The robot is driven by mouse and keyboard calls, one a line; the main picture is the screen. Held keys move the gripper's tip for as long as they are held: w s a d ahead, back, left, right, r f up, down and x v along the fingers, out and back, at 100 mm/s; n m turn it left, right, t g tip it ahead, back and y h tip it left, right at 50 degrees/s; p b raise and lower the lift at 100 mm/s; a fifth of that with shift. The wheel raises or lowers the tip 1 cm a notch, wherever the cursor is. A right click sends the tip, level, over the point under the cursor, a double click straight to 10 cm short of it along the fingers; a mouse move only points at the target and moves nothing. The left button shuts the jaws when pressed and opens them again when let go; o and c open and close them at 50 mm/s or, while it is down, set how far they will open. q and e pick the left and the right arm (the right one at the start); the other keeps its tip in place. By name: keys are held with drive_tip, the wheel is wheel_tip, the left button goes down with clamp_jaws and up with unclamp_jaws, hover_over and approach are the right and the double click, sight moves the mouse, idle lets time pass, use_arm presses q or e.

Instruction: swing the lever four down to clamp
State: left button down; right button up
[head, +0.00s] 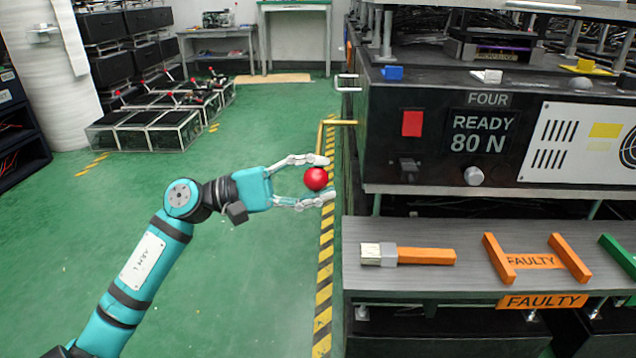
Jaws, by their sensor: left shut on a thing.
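A red ball knob (316,179) sits between the fingertips of my left gripper (319,180), just left of the dark fixture labelled FOUR (488,99). The gripper reaches in from the left, level, and is shut on the knob. Any lever rod behind the knob is hidden or too thin to make out. The fixture's display (481,134) reads "READY 80 N". My right gripper is not in view.
A grey shelf (480,285) below the fixture holds an orange-handled brush (420,256) and an orange holder marked FAULTY (533,261). A yellow bar (340,122) juts from the fixture's left side. Green floor (250,290) is open to the left.

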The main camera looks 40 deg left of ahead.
use_arm(q)
drive_tip(key=shift+f, duration=0.2)
drive_tip(key=c, duration=1.3)
unclamp_jaws()
drive_tip(key=shift+c, duration=0.2)
drive_tip(key=o, duration=0.5)
drive_tip(key=shift+s+a, duration=0.1)
drive_tip(key=shift+a, duration=0.1)
drive_tip(key=shift+c, duration=0.2)
drive_tip(key=shift+o, duration=0.4)
drive_tip(key=shift+d, duration=0.1)
drive_tip(key=v, duration=1.2)
